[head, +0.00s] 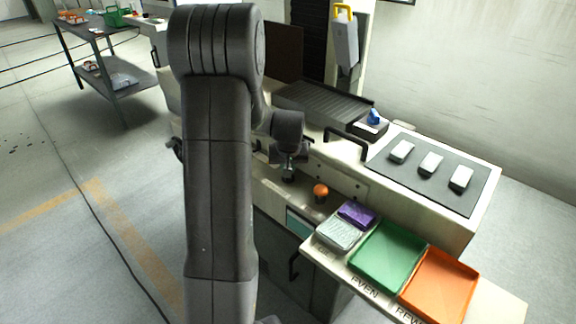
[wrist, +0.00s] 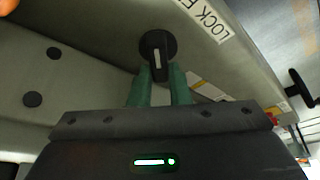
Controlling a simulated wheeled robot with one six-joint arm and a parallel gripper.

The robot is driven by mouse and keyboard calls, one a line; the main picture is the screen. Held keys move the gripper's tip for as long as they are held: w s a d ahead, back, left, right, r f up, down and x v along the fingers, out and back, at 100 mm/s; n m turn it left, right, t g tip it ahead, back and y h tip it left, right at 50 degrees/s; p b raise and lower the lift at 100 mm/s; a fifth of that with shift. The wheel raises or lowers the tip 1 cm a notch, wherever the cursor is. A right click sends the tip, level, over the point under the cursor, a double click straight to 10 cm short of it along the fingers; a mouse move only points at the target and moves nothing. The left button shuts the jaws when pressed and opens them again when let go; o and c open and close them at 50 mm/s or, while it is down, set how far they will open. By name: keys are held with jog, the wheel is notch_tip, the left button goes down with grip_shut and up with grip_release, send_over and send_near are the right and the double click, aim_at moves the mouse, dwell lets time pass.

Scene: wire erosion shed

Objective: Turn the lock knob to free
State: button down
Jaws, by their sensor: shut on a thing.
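The lock knob (wrist: 157,46) is a round black knob with a pale pointer bar, on the sloping grey machine front in the wrist view. The bar stands roughly upright in that picture. My gripper (wrist: 159,70) has its two green fingers closed on the lower part of the knob, one on each side of the bar. A white label reading "LOCK F…" (wrist: 208,18) lies to the right of the knob, its end cut off. In the head view my gripper (head: 288,166) is at the machine front, small and dark, and I cannot make out the knob there.
An orange ball knob (head: 320,190) sits just right of my gripper. Below it are a purple box (head: 357,214), a green tray (head: 389,258) and an orange tray (head: 440,287). A black handle (head: 346,140) juts out above.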

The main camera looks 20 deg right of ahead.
dwell(0.4)
jog(key=c, duration=1.4)
grip_release()
jog(key=shift+o, duration=0.2)
jog(key=v, duration=1.3)
jog(key=shift+r, duration=0.35)
jog(key=shift+s, duration=0.15)
jog(key=x, duration=1.4)
jog(key=shift+a, duration=0.1)
jog(key=shift+r, duration=0.15)
